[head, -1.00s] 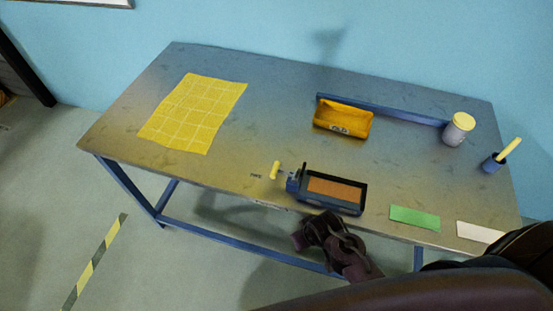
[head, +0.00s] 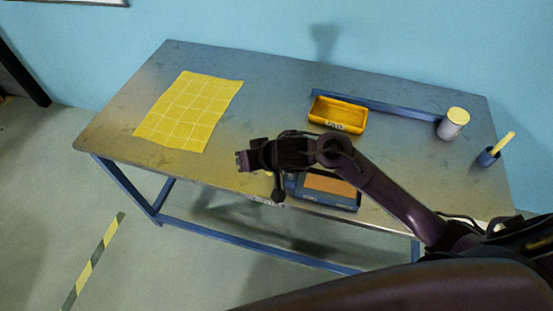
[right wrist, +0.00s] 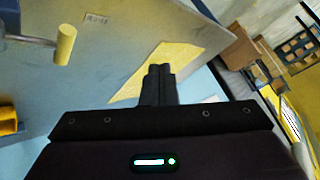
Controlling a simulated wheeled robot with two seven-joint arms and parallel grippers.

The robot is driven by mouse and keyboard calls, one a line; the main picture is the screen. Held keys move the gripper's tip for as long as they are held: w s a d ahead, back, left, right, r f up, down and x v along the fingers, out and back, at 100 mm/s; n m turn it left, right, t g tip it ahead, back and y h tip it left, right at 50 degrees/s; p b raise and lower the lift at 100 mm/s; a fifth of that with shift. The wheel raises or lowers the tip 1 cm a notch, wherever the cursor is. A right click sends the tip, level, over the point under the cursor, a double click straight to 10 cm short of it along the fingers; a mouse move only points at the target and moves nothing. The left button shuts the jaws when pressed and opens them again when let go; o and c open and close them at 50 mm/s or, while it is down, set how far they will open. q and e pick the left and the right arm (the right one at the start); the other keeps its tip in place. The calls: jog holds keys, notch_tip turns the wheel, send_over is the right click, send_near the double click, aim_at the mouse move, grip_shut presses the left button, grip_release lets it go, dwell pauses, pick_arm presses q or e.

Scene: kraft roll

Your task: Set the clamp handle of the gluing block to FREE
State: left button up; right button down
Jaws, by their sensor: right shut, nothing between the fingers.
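The gluing block (head: 330,184) is a dark blue tray with a brown pad at the table's front edge, partly hidden by my right arm. Its clamp handle has a yellow grip (right wrist: 66,45) on a metal rod, at the upper left in the right wrist view. In the head view my gripper hides nearly all of the handle. A small printed label (right wrist: 95,18) lies on the table beside the grip; I cannot read it. My right gripper (head: 243,159) is shut and empty above the table, left of the block; its fingers (right wrist: 160,70) are apart from the grip. My left gripper is not in view.
A yellow gridded mat (head: 190,112) lies at the left of the table (head: 270,95). A yellow bin (head: 338,115), a blue rail (head: 390,104), a lidded jar (head: 453,123) and a blue cup with a yellow stick (head: 488,157) stand behind and right. The middle back is clear.

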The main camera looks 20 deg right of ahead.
jog(key=s+d+r+m+g+h, duration=0.1)
jog(key=d+r+m+g, duration=0.1)
jog(key=d+r+m, duration=0.35)
jog(key=s+d+r+m+g+h, duration=0.1)
jog(key=d+r+m+g, duration=0.15)
jog(key=d, duration=0.55)
jog(key=b+x, duration=0.1)
jog(key=x, duration=1.4)
jog(key=p, duration=0.5)
jog(key=shift+w+a+f, duration=0.15)
jog(key=shift+a+f, duration=0.1)
jog(key=shift+a, duration=0.15)
jog(key=shift+w+a+f+p, duration=0.1)
jog(key=shift+f+p, duration=0.3)
jog(key=shift+p, duration=0.05)
jog(key=shift+f, duration=0.15)
